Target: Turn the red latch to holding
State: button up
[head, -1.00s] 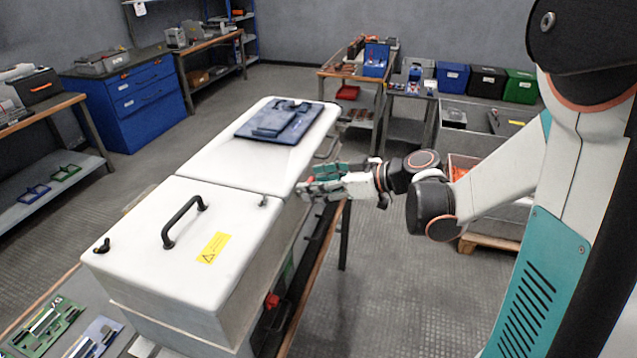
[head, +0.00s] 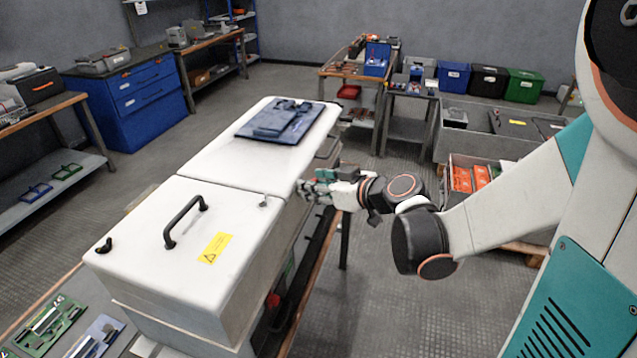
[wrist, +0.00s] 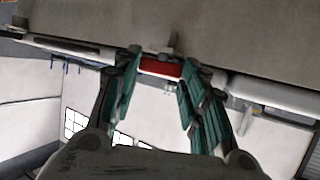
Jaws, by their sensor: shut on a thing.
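The red latch (wrist: 161,68) shows in the wrist view as a short red bar on the underside edge of a pale cabinet. It sits between the two teal-padded fingers of my gripper (wrist: 160,70), which are shut on it. In the head view my gripper (head: 309,187) is at the right side of the white cabinet (head: 255,160), near the seam between its two lids. The fingers hide most of the latch there, so its turned position cannot be told.
A second red part (head: 272,300) shows low on the cabinet's near right side. A black handle (head: 183,221) stands on the near lid and a dark blue pad (head: 281,122) lies on the far one.

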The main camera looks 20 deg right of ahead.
jog(key=shift+s+a+m+t+h, duration=0.1)
jog(key=shift+a+m+t+h, duration=0.2)
jog(key=shift+m+h, duration=0.55)
jog(key=shift+h, duration=0.25)
jog(key=shift+d, duration=0.1)
jog(key=o, duration=1.1)
jog(key=shift+c, duration=0.2)
